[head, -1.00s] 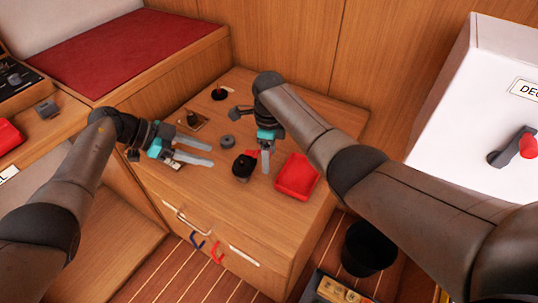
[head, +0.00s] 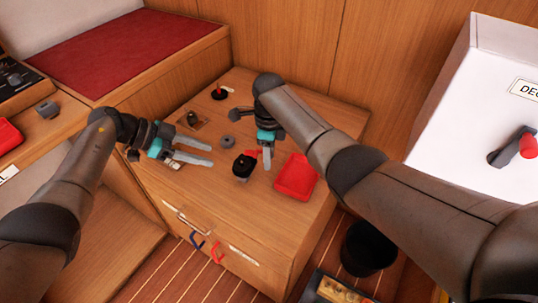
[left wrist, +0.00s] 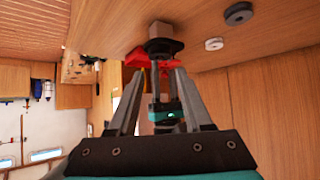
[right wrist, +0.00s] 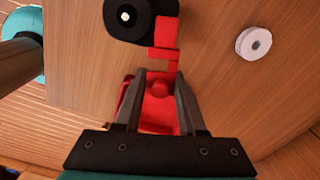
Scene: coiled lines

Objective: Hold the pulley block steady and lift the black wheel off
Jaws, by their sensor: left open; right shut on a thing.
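The black wheel (head: 243,167) is at the middle of the wooden cabinet top, with a red tab (head: 253,153) of the pulley block beside it. In the right wrist view the dark round part (right wrist: 128,15) shows a pale centre pin, and the red arm (right wrist: 166,38) reaches toward my fingers. My right gripper (right wrist: 159,76) is shut on this red arm. My left gripper (head: 212,154) is open and empty, left of the wheel and apart from it. In the left wrist view the dark block (left wrist: 163,46) lies beyond its spread fingers. Where wheel and block meet is unclear.
A red tray (head: 296,178) lies just right of my right gripper. A grey disc (head: 228,141) lies behind the wheel. The cabinet's front left is clear.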

